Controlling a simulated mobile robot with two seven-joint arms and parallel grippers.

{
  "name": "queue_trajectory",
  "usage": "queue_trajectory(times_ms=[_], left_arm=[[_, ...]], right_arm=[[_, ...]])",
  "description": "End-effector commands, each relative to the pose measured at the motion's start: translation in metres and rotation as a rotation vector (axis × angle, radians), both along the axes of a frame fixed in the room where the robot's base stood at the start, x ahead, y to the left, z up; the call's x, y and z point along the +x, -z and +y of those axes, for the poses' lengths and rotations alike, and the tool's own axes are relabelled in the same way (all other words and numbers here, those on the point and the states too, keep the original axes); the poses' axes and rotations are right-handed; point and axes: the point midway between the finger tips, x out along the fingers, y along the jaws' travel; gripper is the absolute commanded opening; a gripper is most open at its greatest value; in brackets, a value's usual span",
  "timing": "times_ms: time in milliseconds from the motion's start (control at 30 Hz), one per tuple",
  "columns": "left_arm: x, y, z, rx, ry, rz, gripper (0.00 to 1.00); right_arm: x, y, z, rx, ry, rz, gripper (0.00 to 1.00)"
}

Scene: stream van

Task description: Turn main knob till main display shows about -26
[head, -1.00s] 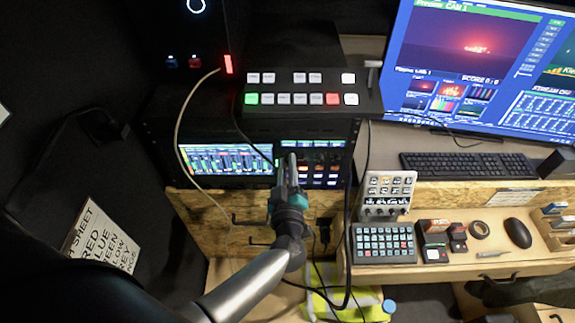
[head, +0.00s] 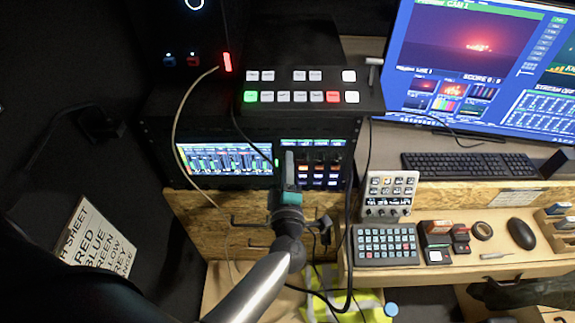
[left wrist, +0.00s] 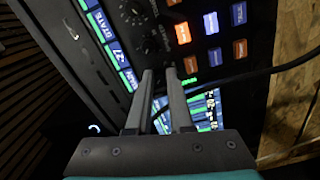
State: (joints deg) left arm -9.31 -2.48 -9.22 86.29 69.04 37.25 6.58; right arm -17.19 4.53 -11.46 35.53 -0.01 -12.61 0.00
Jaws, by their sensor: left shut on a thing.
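My left gripper (head: 289,154) reaches up to the rack panel (head: 315,170), just right of the wide screen with coloured bars (head: 225,160). In the left wrist view the fingers (left wrist: 159,71) are close together at the panel, shut on a small knob that they mostly hide. Other dark knobs (left wrist: 150,45) sit just beyond the fingertips. A narrow display (left wrist: 110,47) beside them shows green strips and rotated white text; I make out what looks like 27, but its sign is unclear. My right gripper is not in view.
A button console (head: 310,97) stands above the rack. A desk with a keyboard (head: 470,165) and a monitor (head: 480,60) is at right.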

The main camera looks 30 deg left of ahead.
Motion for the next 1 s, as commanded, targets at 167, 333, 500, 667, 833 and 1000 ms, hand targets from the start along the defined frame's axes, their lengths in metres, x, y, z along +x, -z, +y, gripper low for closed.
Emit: queue_trajectory(times_ms=[167,333,500,667,833,1000], left_arm=[[-0.0009,0.0018,-0.0007,-0.018,0.001,-0.004,0.00],[-0.0009,0.0017,-0.0007,-0.019,0.001,-0.004,0.00],[-0.0009,0.0018,-0.0007,-0.018,0.001,-0.004,0.00],[-0.0007,0.0014,-0.0006,-0.018,0.001,-0.005,0.32],[-0.0004,0.0008,-0.0004,-0.017,0.000,-0.006,0.32],[0.0002,0.0004,-0.0015,-0.017,0.001,-0.007,0.32]], right_arm=[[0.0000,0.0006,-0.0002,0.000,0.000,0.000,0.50],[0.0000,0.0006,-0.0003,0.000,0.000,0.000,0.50],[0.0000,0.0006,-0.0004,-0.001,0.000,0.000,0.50],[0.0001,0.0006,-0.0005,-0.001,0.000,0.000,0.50],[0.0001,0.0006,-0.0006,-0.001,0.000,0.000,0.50],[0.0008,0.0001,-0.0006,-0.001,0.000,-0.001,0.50]])
